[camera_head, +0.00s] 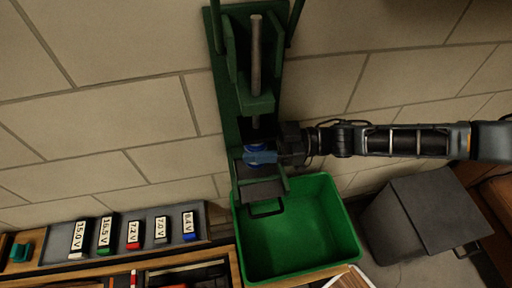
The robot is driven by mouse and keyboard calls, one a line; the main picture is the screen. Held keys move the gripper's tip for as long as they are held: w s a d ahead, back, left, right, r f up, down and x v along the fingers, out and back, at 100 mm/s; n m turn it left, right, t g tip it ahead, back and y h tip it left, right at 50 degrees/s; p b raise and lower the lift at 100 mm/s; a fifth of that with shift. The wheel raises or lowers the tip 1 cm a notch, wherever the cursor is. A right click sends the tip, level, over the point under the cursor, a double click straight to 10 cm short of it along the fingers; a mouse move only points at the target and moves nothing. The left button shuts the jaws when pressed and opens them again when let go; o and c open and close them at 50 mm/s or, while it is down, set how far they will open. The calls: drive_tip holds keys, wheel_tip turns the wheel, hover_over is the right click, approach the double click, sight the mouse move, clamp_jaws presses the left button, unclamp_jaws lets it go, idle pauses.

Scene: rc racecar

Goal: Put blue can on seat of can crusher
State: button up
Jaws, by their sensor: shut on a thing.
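The green can crusher (229,73) is mounted upright on the block wall, with a metal rod down its middle and a seat at its lower end. My gripper (271,154) reaches in from the right and is shut on the blue can (257,147). The can is at the crusher's lower end, between the rod's tip and the dark seat area. Part of the can is hidden by my gripper, and I cannot tell whether it touches the seat.
A green bin (290,235) sits below the crusher. A dark grey box (425,213) stands to its right. A tray (178,216) with several labelled batteries lies at the lower left. The wall left of the crusher is clear.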

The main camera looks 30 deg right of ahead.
drive_tip(key=shift+d+f, duration=0.1)
drive_tip(key=shift+f, duration=1.15)
drive_tip(key=o, duration=1)
drive_tip(key=shift+f, duration=0.1)
drive_tip(key=shift+r, duration=0.25)
drive_tip(key=b+v, duration=0.2)
drive_tip(key=v, duration=1)
drive_tip(key=shift+f, duration=0.1)
